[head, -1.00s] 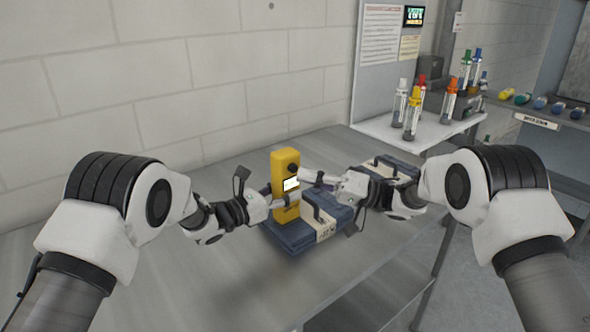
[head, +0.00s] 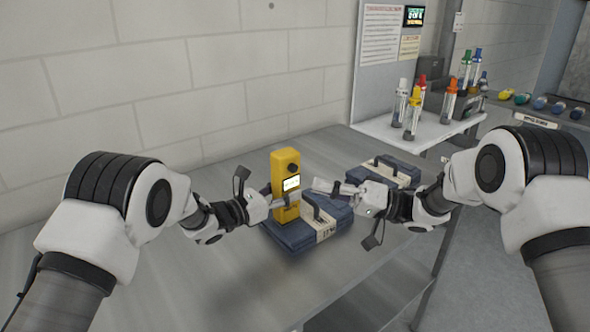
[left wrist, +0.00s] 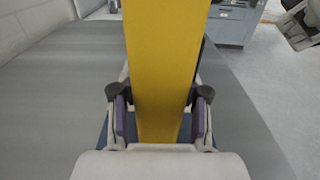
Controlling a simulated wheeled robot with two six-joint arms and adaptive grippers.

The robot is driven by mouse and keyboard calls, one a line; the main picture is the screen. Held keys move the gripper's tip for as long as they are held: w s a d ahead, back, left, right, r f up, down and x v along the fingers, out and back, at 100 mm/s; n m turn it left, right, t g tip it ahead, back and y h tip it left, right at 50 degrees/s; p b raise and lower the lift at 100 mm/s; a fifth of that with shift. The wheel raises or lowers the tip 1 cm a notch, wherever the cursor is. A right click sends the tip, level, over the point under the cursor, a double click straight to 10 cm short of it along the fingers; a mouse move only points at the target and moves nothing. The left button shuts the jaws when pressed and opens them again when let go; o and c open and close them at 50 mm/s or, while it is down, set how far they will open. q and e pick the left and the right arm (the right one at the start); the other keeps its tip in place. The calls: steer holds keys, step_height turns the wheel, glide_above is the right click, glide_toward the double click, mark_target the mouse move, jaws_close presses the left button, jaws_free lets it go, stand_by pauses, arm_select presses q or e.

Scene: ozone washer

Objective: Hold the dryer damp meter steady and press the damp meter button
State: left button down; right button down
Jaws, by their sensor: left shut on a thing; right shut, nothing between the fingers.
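The yellow dryer damp meter (head: 285,170) stands upright at the dark blue case on the grey table, with a lit display and a dark round knob on its upper front. Its yellow body fills the middle of the left wrist view (left wrist: 165,70). My left gripper (head: 280,203) is shut on the meter's lower part, with a finger pad on each side in the left wrist view (left wrist: 160,118). My right gripper (head: 318,186) is shut and empty, to the right of the meter and apart from it. I cannot make out the button clearly.
The dark blue case (head: 335,212) with a handle and pale band lies beside the meter. A second blue case (head: 385,172) lies behind my right gripper. Several capped tubes stand on a white shelf (head: 425,133) at the back right. The table (head: 240,290) is clear in front.

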arm_select(q)
steer(key=c, duration=0.5)
jaws_free()
